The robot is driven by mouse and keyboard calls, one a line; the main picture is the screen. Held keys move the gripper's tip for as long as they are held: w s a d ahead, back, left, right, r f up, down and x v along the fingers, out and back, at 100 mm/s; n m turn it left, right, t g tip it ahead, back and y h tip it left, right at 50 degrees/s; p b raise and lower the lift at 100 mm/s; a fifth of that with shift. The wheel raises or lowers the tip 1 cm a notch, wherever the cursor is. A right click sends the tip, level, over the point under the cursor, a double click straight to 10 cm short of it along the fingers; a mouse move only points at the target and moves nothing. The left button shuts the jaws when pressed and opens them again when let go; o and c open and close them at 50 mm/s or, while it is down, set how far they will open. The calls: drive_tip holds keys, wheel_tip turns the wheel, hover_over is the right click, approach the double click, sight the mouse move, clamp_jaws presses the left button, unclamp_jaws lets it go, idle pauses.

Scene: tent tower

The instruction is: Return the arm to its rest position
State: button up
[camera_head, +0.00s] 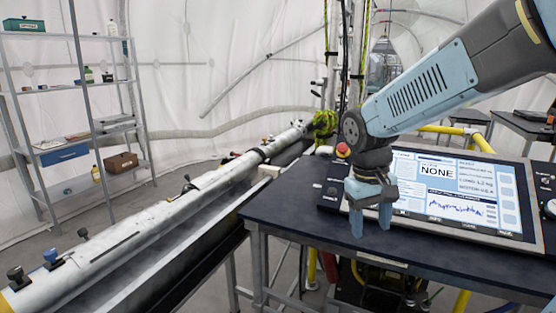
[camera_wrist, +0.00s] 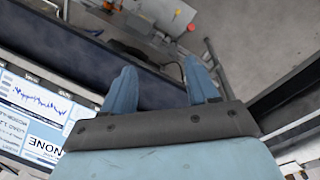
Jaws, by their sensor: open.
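My gripper (camera_head: 371,222) hangs at the end of my blue and dark grey arm in the head view, pointing down. It is above the front left part of the dark workbench (camera_head: 285,211), in front of the screen panel's left side. The wrist view shows its two blue fingers (camera_wrist: 162,88) apart with nothing between them. Beyond the fingers are the dark bench edge and the grey floor. Whether the fingertips touch the bench cannot be told.
A lit screen panel (camera_head: 455,190) reading "NONE" lies on the bench. A red button (camera_head: 342,150) stands behind my gripper. A long white tube (camera_head: 140,225) runs along the left. Metal shelves (camera_head: 75,110) stand by the tent wall. Bare floor lies between shelves and tube.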

drive_tip(key=s+d+r+m+t+y, duration=0.1)
drive_tip(key=s+d+r+m+t, duration=0.1)
drive_tip(key=s+r+t, duration=0.3)
drive_tip(key=s+d+r, duration=0.1)
drive_tip(key=s+r, duration=0.1)
drive_tip(key=s, duration=0.2)
drive_tip(key=shift+s+d+r+m+t+y, duration=0.2)
drive_tip(key=shift+d+m+t+y, duration=0.1)
drive_tip(key=shift+d, duration=0.1)
idle(0.9)
